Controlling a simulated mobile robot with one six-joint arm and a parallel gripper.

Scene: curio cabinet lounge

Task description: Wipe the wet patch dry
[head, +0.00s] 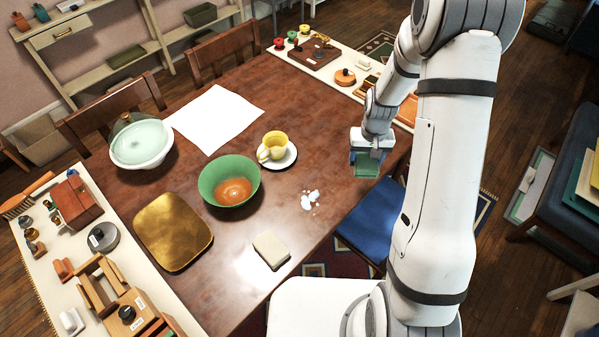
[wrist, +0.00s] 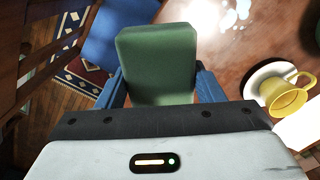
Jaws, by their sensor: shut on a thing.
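My gripper (head: 372,146) is shut on a green sponge-like block (head: 367,166), which also shows between the blue fingers in the wrist view (wrist: 157,62). The block is over the right edge of the brown table (head: 330,145); I cannot tell whether it touches the top. A small broken whitish patch (head: 310,200), apparently the wet patch, lies on the table to the left of and nearer than my gripper. In the wrist view, pale bluish spots (wrist: 236,14) show at the top beside a bright glare. The block is apart from the patch.
A blue chair seat (head: 373,217) is below the table's right edge.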

